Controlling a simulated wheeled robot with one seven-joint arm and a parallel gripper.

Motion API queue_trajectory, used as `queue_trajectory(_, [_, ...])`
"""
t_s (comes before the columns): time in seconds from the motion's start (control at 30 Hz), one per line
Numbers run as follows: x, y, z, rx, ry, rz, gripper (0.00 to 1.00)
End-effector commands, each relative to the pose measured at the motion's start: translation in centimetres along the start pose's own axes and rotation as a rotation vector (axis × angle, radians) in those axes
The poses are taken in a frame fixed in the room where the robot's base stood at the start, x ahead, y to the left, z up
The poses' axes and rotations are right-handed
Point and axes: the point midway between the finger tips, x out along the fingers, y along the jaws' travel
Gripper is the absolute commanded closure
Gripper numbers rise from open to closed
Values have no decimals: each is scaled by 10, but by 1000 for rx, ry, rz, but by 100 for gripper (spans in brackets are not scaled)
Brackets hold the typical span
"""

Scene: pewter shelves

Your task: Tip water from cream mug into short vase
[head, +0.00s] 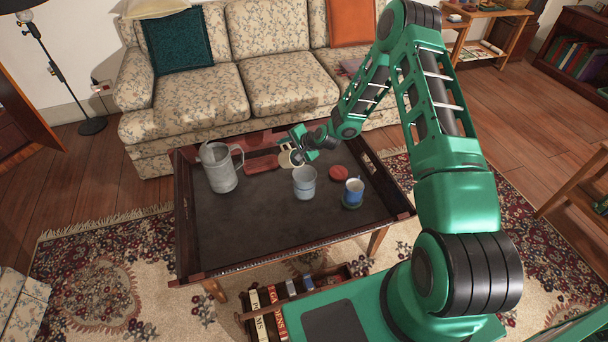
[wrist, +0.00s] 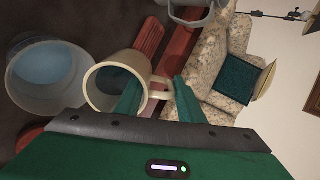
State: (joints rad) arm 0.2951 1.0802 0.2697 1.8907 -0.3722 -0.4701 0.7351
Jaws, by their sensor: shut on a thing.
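The cream mug (head: 287,159) is in my gripper (head: 307,146), above the back middle of the dark coffee table. In the wrist view the mug (wrist: 142,72) looks tipped, its mouth turned toward the lower left. The fingers (wrist: 157,97) are at its handle side. I cannot make out water in it. The short vase (head: 304,185), a pale grey-blue vessel, stands upright on the table just in front of the mug. It is large at the left of the wrist view (wrist: 28,92), with a bluish surface inside. Mug and vase look apart.
A grey pitcher (head: 221,170) stands at the table's left. A red tray (head: 261,164) lies behind. The table's front left is clear; its edges are raised.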

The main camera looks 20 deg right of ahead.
Motion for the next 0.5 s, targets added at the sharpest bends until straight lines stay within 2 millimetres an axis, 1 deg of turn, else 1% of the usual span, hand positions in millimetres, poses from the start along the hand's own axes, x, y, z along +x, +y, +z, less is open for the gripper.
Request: queue_trajectory(0.5, [-2, -1, 1, -3, -2, -23, 99])
